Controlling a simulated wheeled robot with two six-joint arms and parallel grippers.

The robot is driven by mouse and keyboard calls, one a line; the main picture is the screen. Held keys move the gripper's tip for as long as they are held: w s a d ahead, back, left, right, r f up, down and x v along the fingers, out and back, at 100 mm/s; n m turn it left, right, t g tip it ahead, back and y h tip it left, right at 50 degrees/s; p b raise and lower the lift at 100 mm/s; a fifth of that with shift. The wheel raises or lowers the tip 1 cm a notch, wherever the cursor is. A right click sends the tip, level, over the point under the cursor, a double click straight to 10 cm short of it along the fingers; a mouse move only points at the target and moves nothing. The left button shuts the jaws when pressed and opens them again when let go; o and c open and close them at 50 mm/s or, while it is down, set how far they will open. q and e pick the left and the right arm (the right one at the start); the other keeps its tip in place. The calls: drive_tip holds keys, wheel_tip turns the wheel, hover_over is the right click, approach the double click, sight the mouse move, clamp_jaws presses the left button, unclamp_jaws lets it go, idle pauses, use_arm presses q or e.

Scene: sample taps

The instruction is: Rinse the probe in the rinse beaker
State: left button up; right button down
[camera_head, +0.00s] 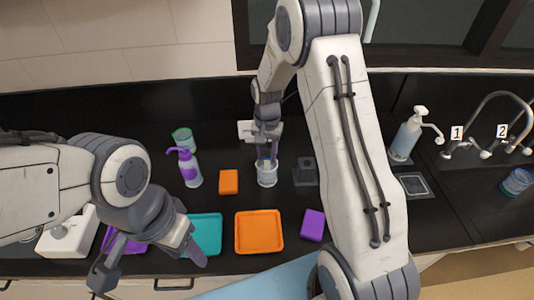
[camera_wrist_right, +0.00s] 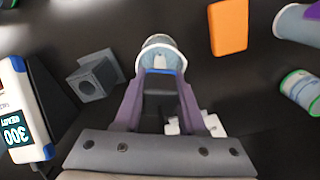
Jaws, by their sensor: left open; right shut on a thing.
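The rinse beaker (camera_head: 267,177) is a small clear cup with liquid, standing on the black counter; its rim and inside also show in the right wrist view (camera_wrist_right: 160,48). My right gripper (camera_head: 266,156) points down right over its mouth. In the right wrist view its two purple fingers (camera_wrist_right: 160,97) are shut on the probe, which is mostly hidden between them. The fingertips line up with the beaker; how deep the probe sits cannot be told. My left gripper (camera_head: 150,264) is open and empty over the front left of the counter.
A grey block with a hole (camera_head: 305,172) stands right of the beaker. An orange block (camera_head: 229,182), a purple-topped bottle (camera_head: 190,170), an orange tray (camera_head: 259,246) and a purple block (camera_head: 313,225) stand nearby.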

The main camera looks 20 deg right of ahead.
drive_tip(key=shift+r, duration=0.1)
drive_tip(key=shift+r+p, duration=3.75)
drive_tip(key=shift+r, duration=0.9)
wheel_tip(320, 180, up, 3)
drive_tip(key=p, duration=0.2)
drive_tip(key=shift+p, duration=0.35)
